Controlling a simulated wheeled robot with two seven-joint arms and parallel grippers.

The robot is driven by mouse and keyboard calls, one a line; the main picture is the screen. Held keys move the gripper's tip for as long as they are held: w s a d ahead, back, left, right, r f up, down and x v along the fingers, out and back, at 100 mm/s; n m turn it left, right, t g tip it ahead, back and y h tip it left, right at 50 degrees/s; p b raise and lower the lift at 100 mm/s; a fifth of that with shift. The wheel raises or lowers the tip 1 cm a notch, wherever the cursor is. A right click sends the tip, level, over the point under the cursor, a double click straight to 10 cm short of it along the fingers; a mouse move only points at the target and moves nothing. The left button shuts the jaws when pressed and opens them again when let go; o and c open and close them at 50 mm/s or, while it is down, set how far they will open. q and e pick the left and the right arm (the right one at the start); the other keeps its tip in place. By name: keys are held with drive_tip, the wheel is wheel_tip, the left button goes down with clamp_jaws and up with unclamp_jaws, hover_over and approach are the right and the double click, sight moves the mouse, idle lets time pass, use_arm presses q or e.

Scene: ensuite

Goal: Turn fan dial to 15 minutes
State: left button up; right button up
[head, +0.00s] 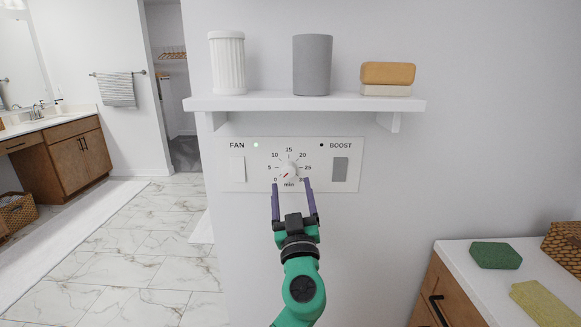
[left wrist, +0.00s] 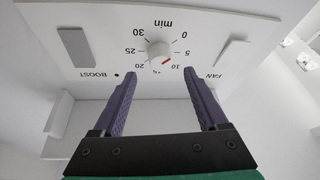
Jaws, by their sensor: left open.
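The fan dial (head: 289,172) is a small white round knob with a red pointer mark, on a white wall panel (head: 260,180) numbered 0 to 30 min. My right gripper is not in view.
A FAN switch (head: 237,169) with a lit green light and a grey BOOST switch (head: 340,169) flank the dial. A shelf (head: 305,103) above holds a white ribbed cup, grey cup and soap bars. A counter (head: 475,275) with sponges stands lower right.

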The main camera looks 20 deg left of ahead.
sight(289, 173)
use_arm(q)
drive_tip(key=p+x, duration=0.1)
drive_tip(key=x, duration=0.4)
drive_tip(key=shift+a, duration=0.1)
drive_tip(key=shift+f, duration=0.1)
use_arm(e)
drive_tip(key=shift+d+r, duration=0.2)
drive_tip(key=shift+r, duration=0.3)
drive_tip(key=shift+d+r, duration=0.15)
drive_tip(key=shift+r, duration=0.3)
use_arm(q)
clamp_jaws()
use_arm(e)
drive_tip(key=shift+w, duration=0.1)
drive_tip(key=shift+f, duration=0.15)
